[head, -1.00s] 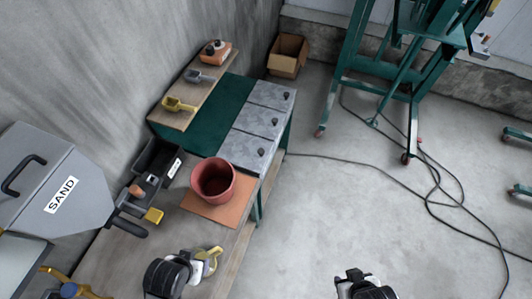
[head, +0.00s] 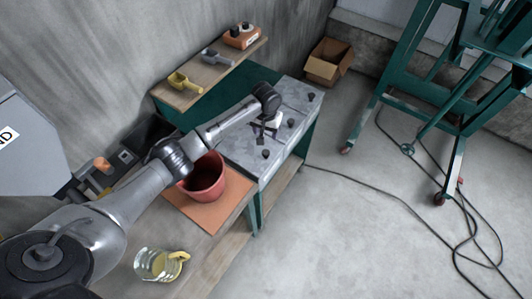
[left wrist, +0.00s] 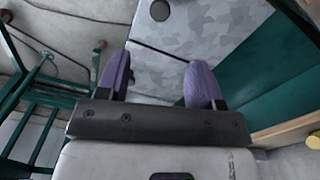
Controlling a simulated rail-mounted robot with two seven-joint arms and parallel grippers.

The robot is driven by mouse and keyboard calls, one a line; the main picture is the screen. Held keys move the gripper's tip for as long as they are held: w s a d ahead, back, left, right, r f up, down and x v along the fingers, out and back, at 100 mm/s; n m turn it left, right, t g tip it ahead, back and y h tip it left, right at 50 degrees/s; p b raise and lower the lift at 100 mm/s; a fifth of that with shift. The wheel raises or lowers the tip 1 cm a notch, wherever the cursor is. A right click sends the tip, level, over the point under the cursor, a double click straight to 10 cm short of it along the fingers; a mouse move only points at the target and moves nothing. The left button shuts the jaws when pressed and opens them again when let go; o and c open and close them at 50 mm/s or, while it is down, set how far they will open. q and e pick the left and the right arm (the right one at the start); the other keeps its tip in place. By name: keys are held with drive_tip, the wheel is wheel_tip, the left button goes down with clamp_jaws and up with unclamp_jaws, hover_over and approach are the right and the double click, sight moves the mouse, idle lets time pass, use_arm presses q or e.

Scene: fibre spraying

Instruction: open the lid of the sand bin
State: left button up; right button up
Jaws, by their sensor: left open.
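Three grey speckled lids with black knobs sit in a row on the green bench in the head view: the near lid (head: 240,150), the middle lid (head: 275,121) and the far lid (head: 301,94). No label shows which covers sand. My left gripper (head: 264,132) hangs over the near and middle lids, pointing down. In the left wrist view its purple fingers (left wrist: 160,80) are apart and empty. A speckled lid (left wrist: 172,55) lies beyond them, with a dark knob (left wrist: 160,10) ahead of the fingertips, not between them. My right gripper is out of view.
A grey hopper (head: 35,150) with a partly cut-off label stands at left. A red bucket (head: 207,180) stands on an orange board (head: 180,203) beside the lids. A shelf (head: 210,78) holds scoops behind. A glass jug (head: 155,264) stands in front.

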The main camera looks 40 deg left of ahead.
sight(266, 151)
use_arm(q)
wheel_tip(266, 151, down, 14)
drive_tip(key=shift+w+r+b, duration=0.15)
drive_tip(key=shift+r+b, duration=0.1)
drive_tip(key=shift+b, duration=0.5)
drive_tip(key=shift+a, duration=0.1)
clamp_jaws()
idle(0.3)
